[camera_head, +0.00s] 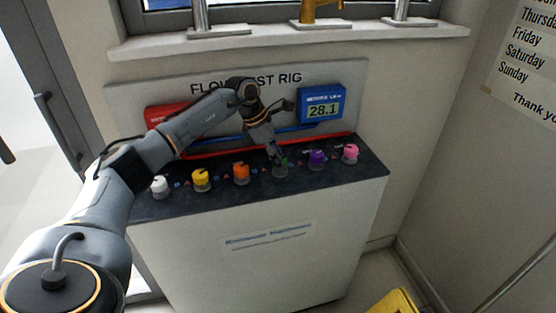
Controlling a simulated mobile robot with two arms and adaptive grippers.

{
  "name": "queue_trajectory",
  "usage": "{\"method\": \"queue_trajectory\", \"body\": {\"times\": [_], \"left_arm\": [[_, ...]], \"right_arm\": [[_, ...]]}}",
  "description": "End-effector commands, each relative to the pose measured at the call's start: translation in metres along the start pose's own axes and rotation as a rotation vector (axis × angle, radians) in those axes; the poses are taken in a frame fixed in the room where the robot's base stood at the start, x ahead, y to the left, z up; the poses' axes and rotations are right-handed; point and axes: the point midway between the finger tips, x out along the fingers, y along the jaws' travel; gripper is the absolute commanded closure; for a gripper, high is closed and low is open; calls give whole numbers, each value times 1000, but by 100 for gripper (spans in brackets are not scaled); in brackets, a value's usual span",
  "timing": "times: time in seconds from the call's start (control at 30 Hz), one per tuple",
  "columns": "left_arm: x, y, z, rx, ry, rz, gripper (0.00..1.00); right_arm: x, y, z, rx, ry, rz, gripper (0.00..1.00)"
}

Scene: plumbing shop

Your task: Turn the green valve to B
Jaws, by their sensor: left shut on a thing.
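The green valve (280,172) is a small knob in the row on the dark top of the flow test rig, between the orange and purple knobs. My left gripper (279,160) reaches down onto it from above and is shut on it. The fingers hide most of the knob, so I cannot tell which way it points. The letter marks beside it are too small to read. My right gripper is not in view.
White (159,187), yellow (201,180) and orange (241,174) knobs stand to the left, purple (317,159) and pink (350,154) to the right. A blue meter (321,104) reads 28.1. Red and blue pipes run behind. A yellow object (394,303) is on the floor.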

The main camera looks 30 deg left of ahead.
Motion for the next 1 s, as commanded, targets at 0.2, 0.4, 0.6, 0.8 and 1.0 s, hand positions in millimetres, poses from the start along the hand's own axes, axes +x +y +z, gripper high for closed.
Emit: {"method": "queue_trajectory", "body": {"times": [0.2, 0.4, 0.6, 0.8, 1.0], "left_arm": [[-1, 1, 1, 69, -2, -25, 93], [-1, 2, 1, 93, -1, -34, 93], [-1, 1, 1, 96, -1, -36, 93], [-1, 1, 1, 96, -1, -35, 55], [-1, 1, 0, 94, 0, -36, 38]], "right_arm": [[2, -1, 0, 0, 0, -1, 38], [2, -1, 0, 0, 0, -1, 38], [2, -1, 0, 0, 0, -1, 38], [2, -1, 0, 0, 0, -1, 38], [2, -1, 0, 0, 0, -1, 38]]}}
